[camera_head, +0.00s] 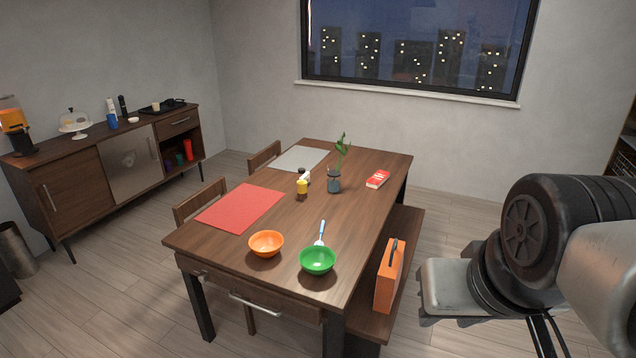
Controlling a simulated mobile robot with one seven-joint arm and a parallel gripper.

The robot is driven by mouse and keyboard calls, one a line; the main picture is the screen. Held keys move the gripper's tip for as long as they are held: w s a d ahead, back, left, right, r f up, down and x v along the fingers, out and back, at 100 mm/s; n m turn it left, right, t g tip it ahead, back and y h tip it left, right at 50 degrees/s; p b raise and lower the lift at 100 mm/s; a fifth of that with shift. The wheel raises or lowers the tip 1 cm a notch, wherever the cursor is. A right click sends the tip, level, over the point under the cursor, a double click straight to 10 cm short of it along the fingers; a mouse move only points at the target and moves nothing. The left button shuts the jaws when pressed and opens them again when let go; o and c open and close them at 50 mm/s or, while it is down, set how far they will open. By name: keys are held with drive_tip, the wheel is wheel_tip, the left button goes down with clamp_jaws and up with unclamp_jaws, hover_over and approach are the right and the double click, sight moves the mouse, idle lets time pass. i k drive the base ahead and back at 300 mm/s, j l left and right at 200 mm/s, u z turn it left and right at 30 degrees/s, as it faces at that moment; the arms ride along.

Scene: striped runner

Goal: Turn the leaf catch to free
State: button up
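A wooden dining table (290,215) stands in the middle of the room. A small metal fitting (200,275) sits on its front edge near the left corner. It looks like the leaf catch, but it is too small to tell which way it is turned. My arm comes in from the right edge, and its end, my gripper (428,320), hangs right of the table and bench, far from the fitting. Its fingers are not clearly seen, so its opening cannot be told.
A drawer handle (256,306) sticks out of the table front. An orange bowl (266,243) and a green bowl (317,261) stand near that edge. A bench (410,228) with an orange case (389,275) lines the right side. Floor is free right of the bench.

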sight(204, 277)
drive_tip(key=u, duration=1.3)
drive_tip(key=i+j, duration=0.25)
drive_tip(key=i, duration=0.25)
drive_tip(key=i+j+z, duration=0.1)
drive_tip(key=i+j, duration=0.2)
drive_tip(key=i, duration=0.25)
drive_tip(key=i+j, duration=0.3)
drive_tip(key=i, duration=0.2)
drive_tip(key=i+j+z, duration=0.15)
drive_tip(key=i+j, duration=0.15)
drive_tip(key=i, duration=0.2)
